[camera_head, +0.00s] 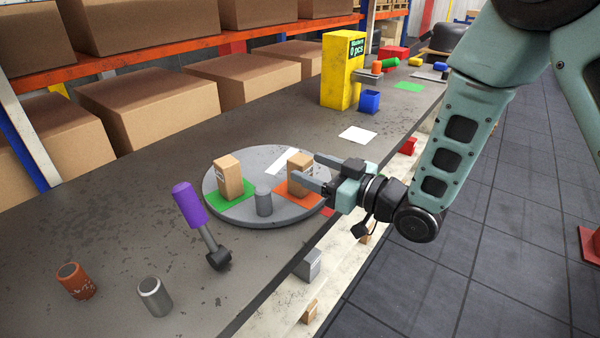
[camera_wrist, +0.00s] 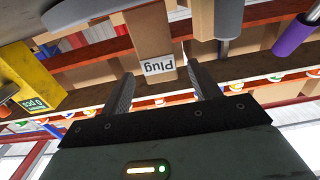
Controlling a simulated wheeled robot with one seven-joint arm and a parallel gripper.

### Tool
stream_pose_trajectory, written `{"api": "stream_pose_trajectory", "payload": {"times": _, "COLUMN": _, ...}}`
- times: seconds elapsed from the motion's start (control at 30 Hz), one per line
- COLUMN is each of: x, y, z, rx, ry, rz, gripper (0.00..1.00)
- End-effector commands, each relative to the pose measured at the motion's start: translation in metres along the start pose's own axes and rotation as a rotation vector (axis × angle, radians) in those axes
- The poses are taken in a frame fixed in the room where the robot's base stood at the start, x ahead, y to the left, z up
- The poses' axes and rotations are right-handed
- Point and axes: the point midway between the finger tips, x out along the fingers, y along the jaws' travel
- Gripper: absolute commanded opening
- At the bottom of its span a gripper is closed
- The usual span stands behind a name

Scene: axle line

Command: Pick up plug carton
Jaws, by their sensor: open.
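The plug carton (camera_wrist: 150,35) is a brown box with a white label that reads "Plug", upside down in the wrist view. I take it to be the right-hand carton (camera_head: 299,170) on the orange patch of the grey round turntable (camera_head: 245,219) in the head view. My gripper (camera_head: 310,171) is open and level, reaching in from the right at the carton. In the wrist view my gripper (camera_wrist: 163,88) has its two fingers apart, with the carton showing between and beyond them. Whether either finger touches the carton cannot be told.
A purple-handled lever (camera_head: 189,204) stands left of the turntable. Two cans (camera_head: 155,296) (camera_head: 75,281) are at front left. A yellow post (camera_head: 341,72) stands behind.

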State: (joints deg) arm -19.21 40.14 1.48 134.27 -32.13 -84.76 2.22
Motion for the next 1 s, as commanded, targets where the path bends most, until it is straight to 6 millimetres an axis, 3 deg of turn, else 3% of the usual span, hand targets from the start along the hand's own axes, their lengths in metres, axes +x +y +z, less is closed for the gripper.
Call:
{"api": "stream_pose_trajectory", "payload": {"times": 0.2, "x": 0.032, "y": -0.001, "z": -0.003, "rx": -0.002, "ry": 0.000, "rz": -0.001, "gripper": 0.62}}
{"api": "stream_pose_trajectory", "payload": {"times": 0.53, "x": 0.039, "y": -0.001, "z": -0.002, "rx": -0.001, "ry": -0.001, "rz": 0.000, "gripper": 0.62}}
{"api": "stream_pose_trajectory", "payload": {"times": 0.7, "x": 0.039, "y": -0.001, "z": -0.002, "rx": -0.001, "ry": 0.000, "rz": 0.000, "gripper": 0.15}}
{"api": "stream_pose_trajectory", "payload": {"times": 0.73, "x": 0.039, "y": -0.001, "z": -0.002, "rx": -0.001, "ry": 0.000, "rz": 0.000, "gripper": 0.11}}
{"api": "stream_pose_trajectory", "payload": {"times": 1.0, "x": 0.039, "y": -0.001, "z": -0.003, "rx": -0.001, "ry": 0.001, "rz": 0.000, "gripper": 0.11}}
